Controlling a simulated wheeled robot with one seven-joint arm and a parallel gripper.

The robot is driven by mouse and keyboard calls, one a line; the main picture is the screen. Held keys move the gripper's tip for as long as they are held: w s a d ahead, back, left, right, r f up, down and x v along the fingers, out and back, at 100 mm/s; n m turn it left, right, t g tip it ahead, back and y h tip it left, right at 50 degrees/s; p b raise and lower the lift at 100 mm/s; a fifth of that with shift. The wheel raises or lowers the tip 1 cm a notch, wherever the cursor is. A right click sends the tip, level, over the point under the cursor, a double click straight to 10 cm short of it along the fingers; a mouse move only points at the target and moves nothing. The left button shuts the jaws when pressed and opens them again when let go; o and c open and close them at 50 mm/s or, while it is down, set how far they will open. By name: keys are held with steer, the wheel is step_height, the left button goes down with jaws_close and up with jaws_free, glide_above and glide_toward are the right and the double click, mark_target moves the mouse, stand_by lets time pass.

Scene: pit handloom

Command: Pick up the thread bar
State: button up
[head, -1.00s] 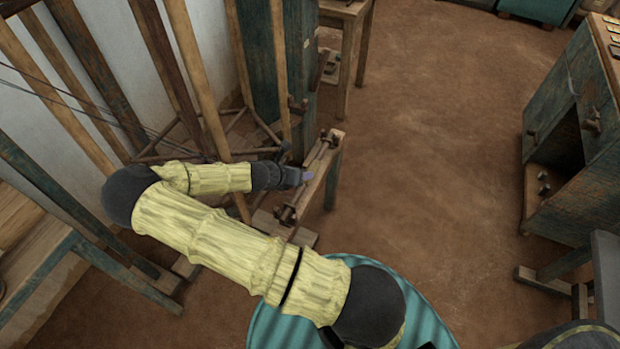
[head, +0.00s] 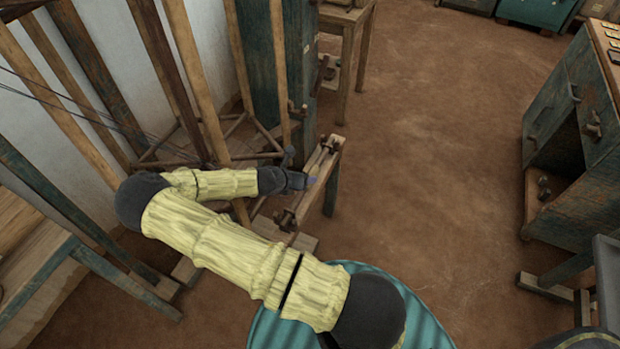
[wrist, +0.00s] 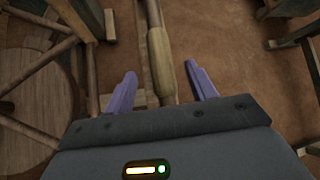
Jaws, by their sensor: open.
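The thread bar is a thin wooden rod with a thicker, paler middle, and it lies along a narrow wooden stand (head: 328,168). In the wrist view the bar (wrist: 160,62) runs up the picture between my two purple fingers. My gripper (wrist: 163,76) is open, with one finger on each side of the bar and nothing held. In the head view my gripper (head: 313,182) is at the middle of the stand, and it hides part of the bar. I cannot tell how far the fingertips are above the bar.
Upright loom posts (head: 200,80) and thin threads stand to the left of my arm. A round wooden piece (wrist: 40,100) shows at the left in the wrist view. A worn green cabinet (head: 575,120) stands at the right. The brown floor between is clear.

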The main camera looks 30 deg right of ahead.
steer(key=x, duration=0.5)
steer(key=shift+s+b, duration=0.15)
steer(key=shift+b, duration=0.15)
steer(key=shift+c, duration=0.3)
steer(key=c, duration=1.2)
steer(key=shift+o, duration=0.2)
step_height(320, 180, up, 10)
steer(key=shift+r+p, duration=0.1)
steer(key=shift+p, duration=0.7)
steer(key=shift+a, duration=0.1)
